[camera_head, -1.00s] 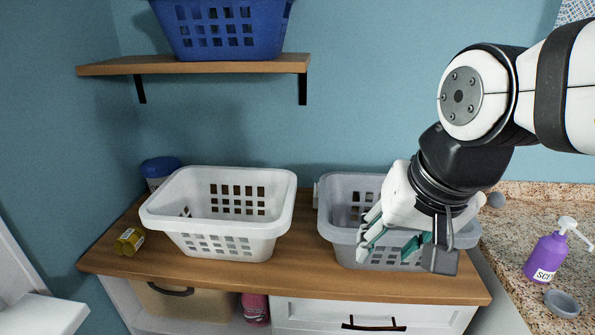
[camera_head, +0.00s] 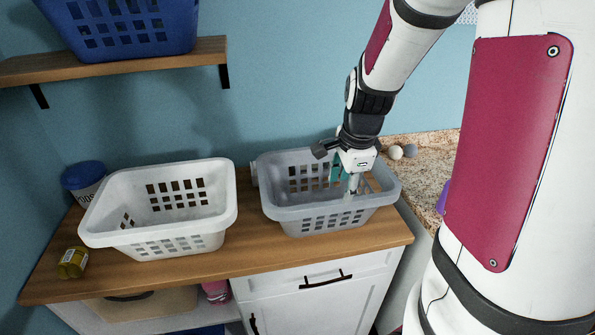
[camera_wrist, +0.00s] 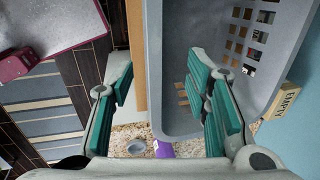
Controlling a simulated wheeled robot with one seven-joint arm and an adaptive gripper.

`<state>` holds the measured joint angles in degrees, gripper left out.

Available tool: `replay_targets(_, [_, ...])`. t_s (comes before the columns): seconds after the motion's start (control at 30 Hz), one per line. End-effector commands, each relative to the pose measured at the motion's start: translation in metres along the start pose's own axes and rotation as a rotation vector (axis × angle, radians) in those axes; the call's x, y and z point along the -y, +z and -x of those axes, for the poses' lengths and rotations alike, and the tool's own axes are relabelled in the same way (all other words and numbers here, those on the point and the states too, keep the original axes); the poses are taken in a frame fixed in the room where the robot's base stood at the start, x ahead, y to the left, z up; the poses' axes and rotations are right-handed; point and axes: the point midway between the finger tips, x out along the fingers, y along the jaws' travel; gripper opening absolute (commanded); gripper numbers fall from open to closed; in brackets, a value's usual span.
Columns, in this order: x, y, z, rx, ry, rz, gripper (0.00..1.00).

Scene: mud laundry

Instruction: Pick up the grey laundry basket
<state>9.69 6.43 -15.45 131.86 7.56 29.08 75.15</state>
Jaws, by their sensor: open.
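The grey laundry basket (camera_head: 325,217) stands upright on the wooden counter, right of a white basket. My gripper (camera_head: 346,185) points down over its right part, with the fingers open and empty. In the wrist view, the basket (camera_wrist: 178,60) fills the middle and right. The right finger of my gripper (camera_wrist: 160,68) overlaps the basket's inside, and the left finger lies outside its long side, so the wall shows between them. I cannot tell how deep the fingers reach or whether they touch it.
The white basket (camera_head: 160,245) stands at left on the wooden counter (camera_head: 245,258). A yellow container (camera_head: 73,262) and a blue-lidded tub (camera_head: 84,178) are beside it. A blue basket (camera_head: 120,30) sits on the shelf (camera_head: 130,62). A granite counter (camera_head: 425,180) is at right.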

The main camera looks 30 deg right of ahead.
Motion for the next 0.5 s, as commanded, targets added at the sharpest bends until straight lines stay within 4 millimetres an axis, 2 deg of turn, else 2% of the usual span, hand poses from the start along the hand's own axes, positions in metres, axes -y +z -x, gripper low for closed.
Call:
replay_targets(0.1, [-0.001, 0.000, -0.019, 0.000, 0.003, 0.001, 0.44])
replay_targets(0.37, [-0.003, 0.000, -0.035, 0.001, 0.003, 0.002, 0.44])
replay_targets(0.5, [-0.009, -0.001, -0.054, 0.001, 0.005, 0.001, 0.44])
